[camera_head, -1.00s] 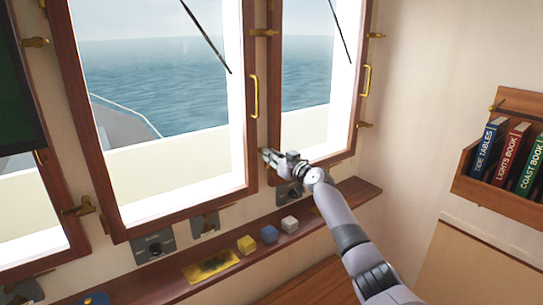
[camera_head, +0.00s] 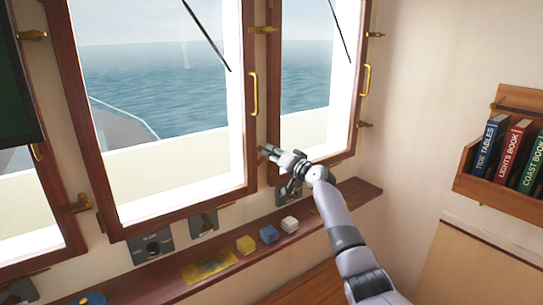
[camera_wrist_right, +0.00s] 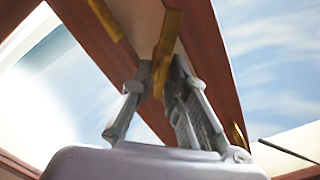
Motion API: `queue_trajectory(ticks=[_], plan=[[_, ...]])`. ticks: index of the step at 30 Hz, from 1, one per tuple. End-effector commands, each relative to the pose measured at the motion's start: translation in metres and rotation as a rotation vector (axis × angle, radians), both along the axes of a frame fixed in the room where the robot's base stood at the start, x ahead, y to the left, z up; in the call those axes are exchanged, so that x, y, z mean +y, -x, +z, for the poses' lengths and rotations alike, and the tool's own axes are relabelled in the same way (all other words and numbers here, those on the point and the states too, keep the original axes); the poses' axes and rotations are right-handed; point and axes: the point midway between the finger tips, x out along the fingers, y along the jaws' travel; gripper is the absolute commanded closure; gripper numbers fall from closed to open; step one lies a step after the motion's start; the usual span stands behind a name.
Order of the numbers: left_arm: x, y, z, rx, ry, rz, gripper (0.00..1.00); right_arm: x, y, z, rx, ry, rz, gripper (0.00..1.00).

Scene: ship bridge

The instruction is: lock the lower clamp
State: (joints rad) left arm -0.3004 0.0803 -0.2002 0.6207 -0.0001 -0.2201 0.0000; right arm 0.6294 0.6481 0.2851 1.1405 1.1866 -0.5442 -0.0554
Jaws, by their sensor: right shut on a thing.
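The lower clamp is a brass lever (camera_wrist_right: 167,40) on the pale strip between two wooden window frames, low down between the two right-hand windows. My right gripper (camera_head: 268,154) is at it in the head view and mostly hides it there. In the right wrist view my right gripper (camera_wrist_right: 158,78) has its fingers closed together on the lever's end. The lever stands out between the fingertips, tilted a little. My left gripper is not in view.
An upper brass clamp (camera_head: 264,30) sits higher on the same strip. A brass handle (camera_head: 254,95) is on the middle window's frame. Below runs a wooden ledge (camera_head: 340,205) with yellow, blue and white blocks. A bookshelf (camera_head: 490,190) hangs at the right.

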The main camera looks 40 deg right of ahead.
Motion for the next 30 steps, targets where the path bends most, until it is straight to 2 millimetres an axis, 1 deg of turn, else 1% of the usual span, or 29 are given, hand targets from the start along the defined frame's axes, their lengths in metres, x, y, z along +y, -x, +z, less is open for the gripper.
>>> queue_trajectory(ticks=[8,18,24,30], plan=[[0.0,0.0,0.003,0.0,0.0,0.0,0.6,-0.001,0.0,-0.001,-0.029,-0.262,0.001,1.0],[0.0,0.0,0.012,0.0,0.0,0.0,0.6,-0.002,0.0,-0.003,-0.062,-0.569,0.0,1.0],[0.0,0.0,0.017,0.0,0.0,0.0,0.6,-0.002,0.0,-0.004,-0.077,-0.709,-0.001,1.0],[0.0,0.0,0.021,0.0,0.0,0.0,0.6,-0.002,0.0,-0.005,-0.088,-0.802,-0.002,1.0]])
